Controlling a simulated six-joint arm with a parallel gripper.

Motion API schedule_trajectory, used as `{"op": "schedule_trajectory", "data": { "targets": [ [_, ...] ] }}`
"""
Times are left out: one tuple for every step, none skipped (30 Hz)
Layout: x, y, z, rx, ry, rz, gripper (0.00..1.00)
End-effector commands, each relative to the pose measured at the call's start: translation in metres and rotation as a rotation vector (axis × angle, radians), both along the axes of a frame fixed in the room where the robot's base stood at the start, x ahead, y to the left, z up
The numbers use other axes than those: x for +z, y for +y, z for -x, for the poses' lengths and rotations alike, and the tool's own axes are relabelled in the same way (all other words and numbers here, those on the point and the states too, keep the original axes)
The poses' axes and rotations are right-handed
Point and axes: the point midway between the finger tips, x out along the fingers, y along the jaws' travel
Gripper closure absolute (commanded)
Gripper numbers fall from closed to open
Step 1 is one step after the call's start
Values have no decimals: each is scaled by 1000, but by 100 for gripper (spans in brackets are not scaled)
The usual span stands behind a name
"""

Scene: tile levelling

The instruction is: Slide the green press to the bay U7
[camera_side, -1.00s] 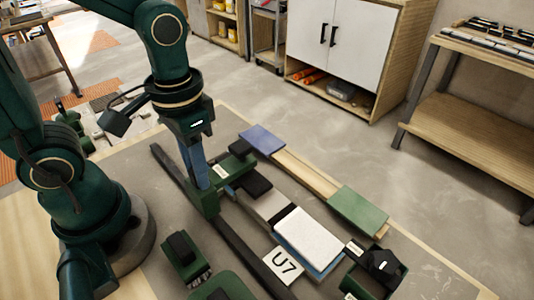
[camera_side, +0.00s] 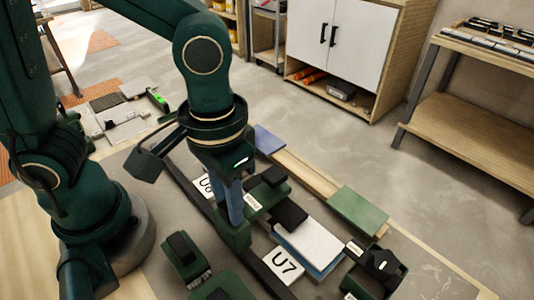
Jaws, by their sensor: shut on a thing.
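The green press (camera_side: 238,237) sits on a dark rail (camera_side: 252,261), its green arm and black pads (camera_side: 288,216) reaching to the right across the tile row. My gripper (camera_side: 235,208) is above the press, shut on its upright part; the exact grip is partly hidden by the fingers. The white U7 plate (camera_side: 283,265) lies beside the rail, a little below and right of the press. A white tile (camera_side: 312,243) on a blue layer lies beside U7, and the front black pad is at its upper left edge; I cannot tell if they touch.
Another label plate (camera_side: 206,186) shows behind my gripper. A wooden strip carries a blue piece (camera_side: 268,139) and a green piece (camera_side: 357,210). A black and green device (camera_side: 380,268) stands past the white tile. A green brush-like block (camera_side: 186,260) lies left of the rail.

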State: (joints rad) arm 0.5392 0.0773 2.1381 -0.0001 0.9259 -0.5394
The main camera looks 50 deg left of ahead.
Motion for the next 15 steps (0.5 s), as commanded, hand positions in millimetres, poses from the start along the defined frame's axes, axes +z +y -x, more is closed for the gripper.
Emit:
{"op": "schedule_trajectory", "data": {
  "targets": [
    [1,-6,-2,-3,-7,4,100],
    [1,-8,-2,-4,-7,4,100],
    [1,-12,-2,-4,-7,5,100],
    [1,-14,-2,-3,-7,5,100],
    [1,-17,-2,-4,-7,5,100],
    [1,-20,-2,-4,-7,5,100],
    [1,-23,-2,-3,-7,4,100],
    [1,-26,-2,-4,-7,5,100],
    [1,-29,-2,-4,-7,5,100],
    [1,-32,-2,-3,-6,4,100],
    [1,-34,-2,-4,-7,5,100],
    [1,-38,-2,-3,-7,5,100],
    [1,-40,-2,-3,-6,4,100],
    [1,-43,-2,-3,-7,5,100],
    [1,-46,-2,-4,-7,5,100]
  ]
}}
